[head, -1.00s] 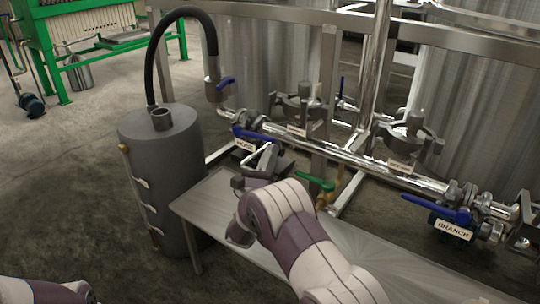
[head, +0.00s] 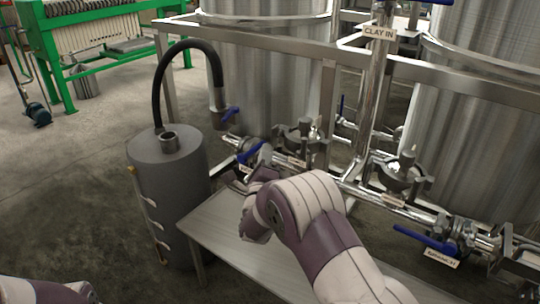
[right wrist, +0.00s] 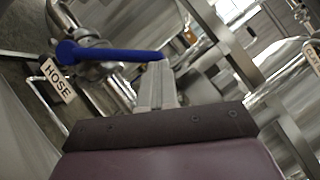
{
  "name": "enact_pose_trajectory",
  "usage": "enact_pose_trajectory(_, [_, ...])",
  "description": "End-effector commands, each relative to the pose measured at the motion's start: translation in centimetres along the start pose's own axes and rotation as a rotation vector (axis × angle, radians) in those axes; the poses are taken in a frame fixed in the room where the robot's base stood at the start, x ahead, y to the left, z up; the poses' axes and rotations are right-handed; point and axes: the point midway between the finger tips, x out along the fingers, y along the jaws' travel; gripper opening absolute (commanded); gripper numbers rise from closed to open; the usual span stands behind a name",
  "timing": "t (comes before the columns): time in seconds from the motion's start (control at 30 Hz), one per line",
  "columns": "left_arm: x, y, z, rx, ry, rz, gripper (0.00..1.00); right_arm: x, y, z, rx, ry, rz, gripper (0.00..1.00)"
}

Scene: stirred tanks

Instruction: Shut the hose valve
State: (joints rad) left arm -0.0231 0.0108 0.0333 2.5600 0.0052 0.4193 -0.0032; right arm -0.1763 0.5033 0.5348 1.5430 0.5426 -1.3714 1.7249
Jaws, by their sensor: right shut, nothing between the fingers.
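The hose valve's blue lever (head: 249,153) shows in the head view on the pipe behind the grey drum, partly hidden by my right gripper. In the right wrist view the lever (right wrist: 112,54) runs left to right, across the slanting pipe, with the HOSE label (right wrist: 58,80) below its pivot end. My right gripper (head: 263,157) is shut and empty. In the right wrist view its fingertips (right wrist: 158,72) are at the lever's free end; they seem to touch it, but I cannot be sure. My left gripper is not in view.
A grey drum (head: 168,200) with a black hose (head: 162,75) stands left of the steel table (head: 222,227). A further blue-levered valve (head: 428,240) is at the right. Steel tanks and frame bars stand close behind.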

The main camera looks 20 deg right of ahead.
Motion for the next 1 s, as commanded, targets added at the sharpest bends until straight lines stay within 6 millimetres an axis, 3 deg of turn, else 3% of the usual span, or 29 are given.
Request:
enact_pose_trajectory(0.03, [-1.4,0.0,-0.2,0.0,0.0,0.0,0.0,0.6,-1.1,0.8,-0.033,0.0,0.021,0.0])
enact_pose_trajectory(0.1, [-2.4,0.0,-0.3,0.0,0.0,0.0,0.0,1.1,-1.4,1.5,-0.088,0.0,0.058,0.0])
enact_pose_trajectory(0.5, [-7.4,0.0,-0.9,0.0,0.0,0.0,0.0,3.5,-2.0,5.1,-0.385,0.0,0.261,0.0])
enact_pose_trajectory(0.73, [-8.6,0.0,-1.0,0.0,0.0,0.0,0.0,4.3,-1.6,6.3,-0.509,0.001,0.344,0.0])
enact_pose_trajectory(1.0, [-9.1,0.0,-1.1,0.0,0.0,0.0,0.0,4.8,-1.3,7.0,-0.507,0.001,0.342,0.0])
